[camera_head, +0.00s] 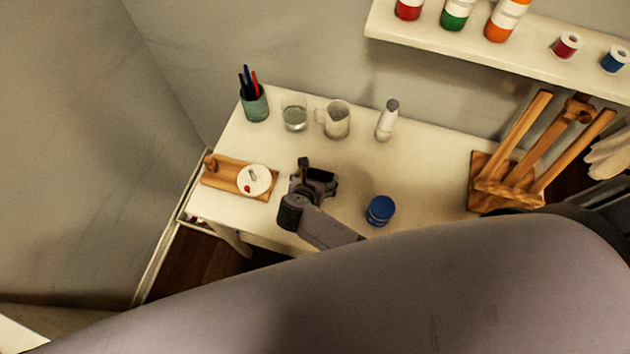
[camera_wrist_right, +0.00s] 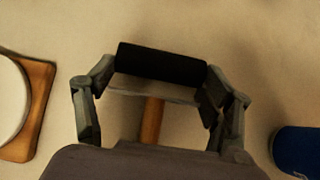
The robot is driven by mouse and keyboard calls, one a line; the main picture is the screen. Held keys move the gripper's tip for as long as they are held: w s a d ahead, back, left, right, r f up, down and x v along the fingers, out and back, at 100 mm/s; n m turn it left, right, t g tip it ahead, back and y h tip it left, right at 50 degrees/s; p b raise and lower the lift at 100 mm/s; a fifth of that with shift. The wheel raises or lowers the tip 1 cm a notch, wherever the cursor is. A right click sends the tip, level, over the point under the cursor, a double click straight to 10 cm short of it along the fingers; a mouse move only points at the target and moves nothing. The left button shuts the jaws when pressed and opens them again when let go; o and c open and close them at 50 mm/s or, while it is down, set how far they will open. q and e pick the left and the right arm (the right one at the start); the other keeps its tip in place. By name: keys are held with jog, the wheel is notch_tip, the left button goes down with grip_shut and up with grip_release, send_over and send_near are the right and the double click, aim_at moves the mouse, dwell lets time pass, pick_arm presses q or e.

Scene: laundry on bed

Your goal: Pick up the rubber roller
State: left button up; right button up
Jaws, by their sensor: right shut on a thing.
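The rubber roller (camera_wrist_right: 160,64) has a black cylinder and a wooden handle, and it shows between the fingers in the right wrist view. In the head view its black part (camera_head: 304,164) shows just beyond my right gripper (camera_head: 314,184), over the white table. My right gripper (camera_wrist_right: 152,92) is shut on the roller, with one finger at each side of it. Much of the handle is hidden behind the gripper body. I cannot tell how far the roller is above the table. My left gripper is not in view.
A wooden board (camera_head: 222,172) with a white round item (camera_head: 254,180) lies left of the gripper. A blue jar (camera_head: 380,210) stands to its right. A pen cup (camera_head: 254,102), glass (camera_head: 294,114), pitcher (camera_head: 338,120) and bottle (camera_head: 386,122) line the back.

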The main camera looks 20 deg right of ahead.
jog(key=c, duration=0.5)
